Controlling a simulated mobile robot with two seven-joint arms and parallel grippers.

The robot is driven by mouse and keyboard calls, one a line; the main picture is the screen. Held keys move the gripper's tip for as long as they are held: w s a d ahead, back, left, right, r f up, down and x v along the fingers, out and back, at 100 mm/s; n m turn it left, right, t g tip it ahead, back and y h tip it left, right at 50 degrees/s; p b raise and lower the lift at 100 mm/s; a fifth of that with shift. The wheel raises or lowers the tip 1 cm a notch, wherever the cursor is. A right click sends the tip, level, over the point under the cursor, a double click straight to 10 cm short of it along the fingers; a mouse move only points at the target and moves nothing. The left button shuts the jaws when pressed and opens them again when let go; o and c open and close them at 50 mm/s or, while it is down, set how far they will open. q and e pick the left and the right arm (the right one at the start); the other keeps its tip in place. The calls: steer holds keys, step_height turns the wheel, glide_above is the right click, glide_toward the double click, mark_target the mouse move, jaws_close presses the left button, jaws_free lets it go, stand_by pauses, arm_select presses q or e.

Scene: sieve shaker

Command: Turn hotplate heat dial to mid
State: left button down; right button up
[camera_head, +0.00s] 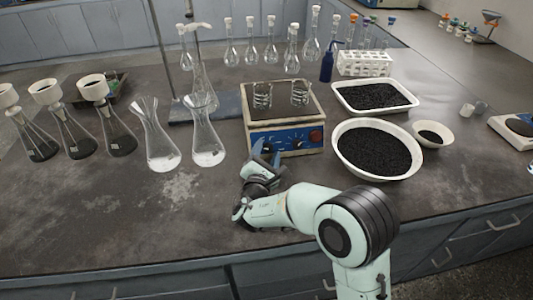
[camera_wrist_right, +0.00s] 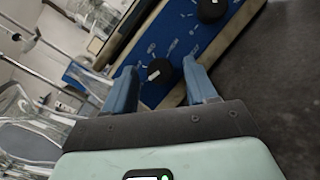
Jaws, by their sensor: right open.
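The hotplate (camera_head: 285,138) has a cream body and a blue front panel with black dials. One dial (camera_head: 298,144) shows at the panel's right part. My right gripper (camera_head: 266,150) is in front of the panel's left part, with its blue fingers open. In the right wrist view, a black dial (camera_wrist_right: 159,70) with a white mark appears between the open fingertips (camera_wrist_right: 160,76); I cannot tell whether they touch it. A second black dial (camera_wrist_right: 210,10) lies further up the blue panel (camera_wrist_right: 183,38). I cannot tell which is the heat dial. My left gripper is not in view.
Two beakers (camera_head: 262,96) stand on the hotplate. Erlenmeyer flasks (camera_head: 206,150) stand close on its left. A round bowl of black grains (camera_head: 345,166) and a white tray (camera_head: 337,97) are on its right. The bench front (camera_head: 110,220) is clear.

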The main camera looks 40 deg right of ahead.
steer(key=c, duration=1.1)
steer(key=shift+o, duration=0.2)
